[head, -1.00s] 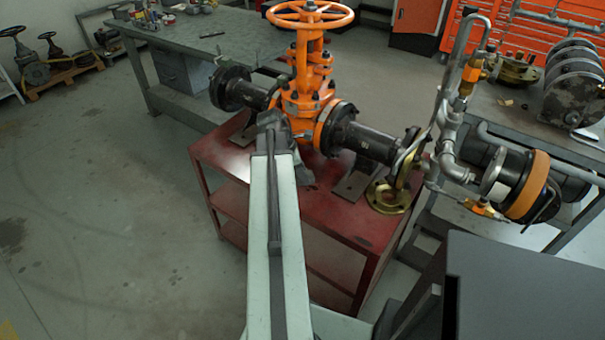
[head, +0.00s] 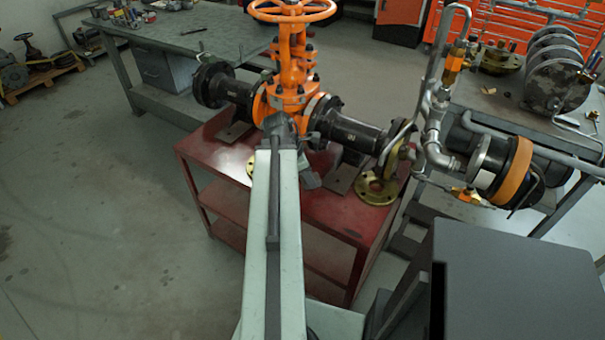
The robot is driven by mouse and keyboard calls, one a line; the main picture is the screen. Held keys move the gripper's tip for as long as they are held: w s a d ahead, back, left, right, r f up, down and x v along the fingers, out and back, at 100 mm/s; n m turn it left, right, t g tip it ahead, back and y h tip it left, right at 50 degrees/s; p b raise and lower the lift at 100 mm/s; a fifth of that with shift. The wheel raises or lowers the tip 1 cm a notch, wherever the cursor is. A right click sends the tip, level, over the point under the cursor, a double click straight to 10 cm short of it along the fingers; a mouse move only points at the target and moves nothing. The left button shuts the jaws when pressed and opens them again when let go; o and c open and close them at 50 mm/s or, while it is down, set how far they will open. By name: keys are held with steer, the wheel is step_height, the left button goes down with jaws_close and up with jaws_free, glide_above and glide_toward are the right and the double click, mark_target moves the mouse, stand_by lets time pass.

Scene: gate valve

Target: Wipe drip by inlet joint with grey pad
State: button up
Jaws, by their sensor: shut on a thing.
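The orange gate valve (head: 290,85) with its handwheel stands on the red cart (head: 333,212). A black flanged pipe (head: 240,92) joins its left side and another black pipe (head: 350,132) its right side. I cannot tell which joint is the inlet, and no drip is clear to see. My arm reaches to just in front of the valve body. My gripper (head: 308,170) shows only partly, low at the right of the arm's end above the cart top. It is shut on a grey piece, seemingly the grey pad (head: 312,181); the fingertips are mostly hidden.
A loose brass flange (head: 377,190) lies on the cart's right end. A second brass ring (head: 251,168) shows partly beside my arm.

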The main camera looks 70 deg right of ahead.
steer(key=shift+s+f, duration=0.15)
steer(key=shift+f, duration=0.05)
steer(key=shift+w+d+f+b, duration=0.15)
steer(key=shift+w+d, duration=0.1)
steer(key=shift+w, duration=0.7)
steer(key=shift+w+d+r+b, duration=0.1)
steer(key=shift+w+d+b, duration=0.1)
steer(key=shift+w, duration=0.7)
steer(key=shift+w, duration=0.1)
steer(key=shift+w+d+f, duration=0.1)
steer(key=shift+w+d, duration=0.15)
steer(key=shift+w, duration=0.65)
steer(key=shift+w+d+f, duration=0.1)
steer(key=shift+w+d, duration=0.15)
steer(key=shift+w, duration=0.6)
steer(key=shift+d+f+b, duration=0.1)
steer(key=shift+f+b, duration=0.1)
steer(key=shift+b, duration=0.1)
steer(key=shift+s+a+f, duration=0.1)
steer(key=shift+s+a, duration=0.25)
steer(key=shift+s, duration=0.85)
steer(key=shift+s+a+f, duration=0.1)
steer(key=shift+s+a, duration=0.2)
steer(key=shift+s, duration=0.9)
steer(key=shift+s+a+f, duration=0.1)
steer(key=shift+s+a, duration=0.25)
steer(key=shift+s, duration=1)
jaws_close()
steer(key=shift+r, duration=0.15)
